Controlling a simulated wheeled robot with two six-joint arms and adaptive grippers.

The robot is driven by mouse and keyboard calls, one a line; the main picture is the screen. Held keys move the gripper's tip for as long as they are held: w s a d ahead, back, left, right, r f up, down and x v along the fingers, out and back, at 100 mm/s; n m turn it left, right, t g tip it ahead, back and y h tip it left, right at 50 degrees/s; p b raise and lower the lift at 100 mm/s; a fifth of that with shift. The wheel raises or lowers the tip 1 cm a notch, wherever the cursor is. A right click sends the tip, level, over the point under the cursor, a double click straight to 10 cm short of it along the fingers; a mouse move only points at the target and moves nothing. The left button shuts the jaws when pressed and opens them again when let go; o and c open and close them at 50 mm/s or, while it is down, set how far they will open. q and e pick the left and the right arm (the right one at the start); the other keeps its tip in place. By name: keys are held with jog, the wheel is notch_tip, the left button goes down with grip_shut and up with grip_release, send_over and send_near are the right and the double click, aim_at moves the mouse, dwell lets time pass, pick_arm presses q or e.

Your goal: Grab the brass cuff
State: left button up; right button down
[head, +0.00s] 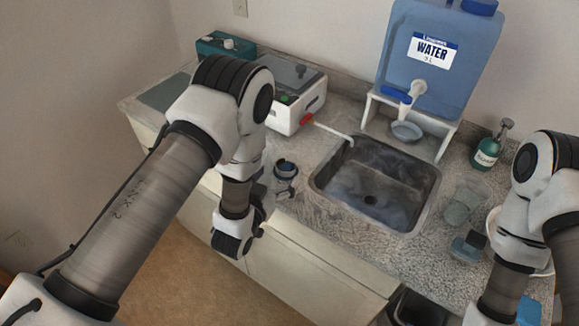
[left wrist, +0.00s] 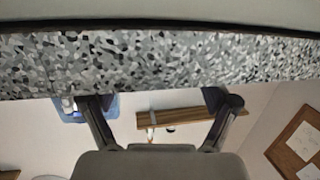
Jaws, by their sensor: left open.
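I cannot make out a brass cuff in either view. My left gripper (left wrist: 150,99) shows in the left wrist view with its two dark fingers spread wide and nothing between them.
A sink (head: 374,186) is set into the speckled counter (head: 318,222). A blue water tank (head: 438,55) stands behind it on a white stand. A white box-like machine (head: 290,113), a green pump bottle (head: 490,148) and a clear cup (head: 461,205) also stand there.

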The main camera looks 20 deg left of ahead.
aim_at(285, 168)
pick_arm(q)
jog(key=shift+w+r+p, duration=0.4)
jog(key=shift+r+p, duration=0.15)
jog(key=shift+p, duration=0.15)
jog(key=w, duration=0.1)
jog(key=w+d+f, duration=0.1)
jog(key=w, duration=0.1)
jog(key=shift+w+d+f+p, duration=0.2)
jog(key=shift+w+f+p, duration=0.05)
jog(key=shift+w+p, duration=0.1)
jog(key=shift+w+a+f, duration=0.1)
jog(key=shift+a, duration=0.25)
jog(key=shift+c, duration=0.7)
jog(key=c, duration=0.6)
jog(key=shift+d+r, duration=0.2)
jog(key=shift+r, duration=0.05)
jog(key=c, duration=0.4)
jog(key=shift+d, duration=0.1)
pick_arm(e)
jog(key=shift+s+d+r, duration=0.25)
jog(key=shift+r, duration=0.3)
jog(key=shift+s+d+r, duration=0.2)
jog(key=shift+d+r, duration=0.05)
jog(key=shift+r, duration=0.25)
